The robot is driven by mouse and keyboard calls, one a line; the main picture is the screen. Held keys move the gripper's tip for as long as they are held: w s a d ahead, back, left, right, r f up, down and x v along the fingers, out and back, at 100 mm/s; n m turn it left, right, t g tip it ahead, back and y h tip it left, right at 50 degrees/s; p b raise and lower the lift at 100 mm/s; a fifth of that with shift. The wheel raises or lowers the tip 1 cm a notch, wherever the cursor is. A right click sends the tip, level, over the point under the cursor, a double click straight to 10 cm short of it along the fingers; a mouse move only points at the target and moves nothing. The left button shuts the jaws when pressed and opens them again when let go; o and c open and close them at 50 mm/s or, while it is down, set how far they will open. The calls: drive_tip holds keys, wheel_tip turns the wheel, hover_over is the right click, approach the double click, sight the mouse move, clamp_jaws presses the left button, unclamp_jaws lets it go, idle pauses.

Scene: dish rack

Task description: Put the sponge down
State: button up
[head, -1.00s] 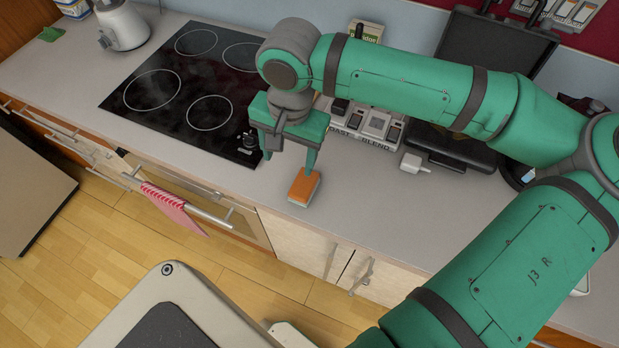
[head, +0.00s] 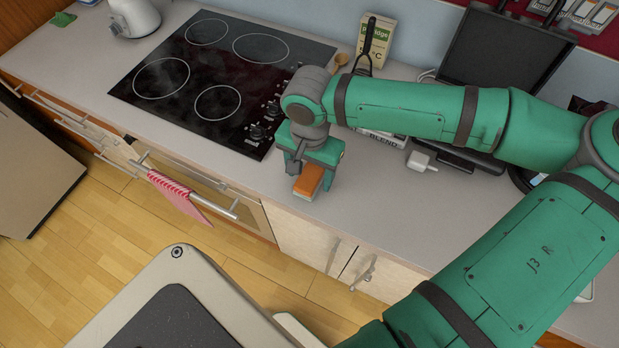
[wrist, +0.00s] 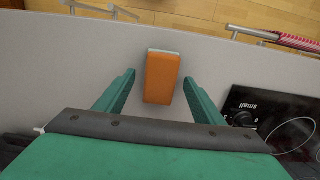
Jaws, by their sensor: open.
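The sponge (head: 309,180) is an orange block with a pale green layer along one edge. It lies on the grey counter (head: 390,220) near the front edge, right of the stove. In the wrist view the sponge (wrist: 162,77) lies ahead of and between my open fingers, with gaps on both sides. My gripper (wrist: 160,90) is open and holds nothing. In the head view my gripper (head: 312,172) is low over the counter at the sponge, and the arm's end hides part of it.
A black stovetop (head: 217,80) with knobs lies left of my gripper. A small white plug-like item (head: 421,161) and a dark open appliance (head: 500,60) are behind and to the right. The counter right of the sponge is clear.

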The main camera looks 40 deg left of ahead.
drive_tip(key=shift+f, duration=0.75)
drive_tip(key=shift+c, duration=0.7)
drive_tip(key=c, duration=1.1)
drive_tip(key=shift+w, duration=0.1)
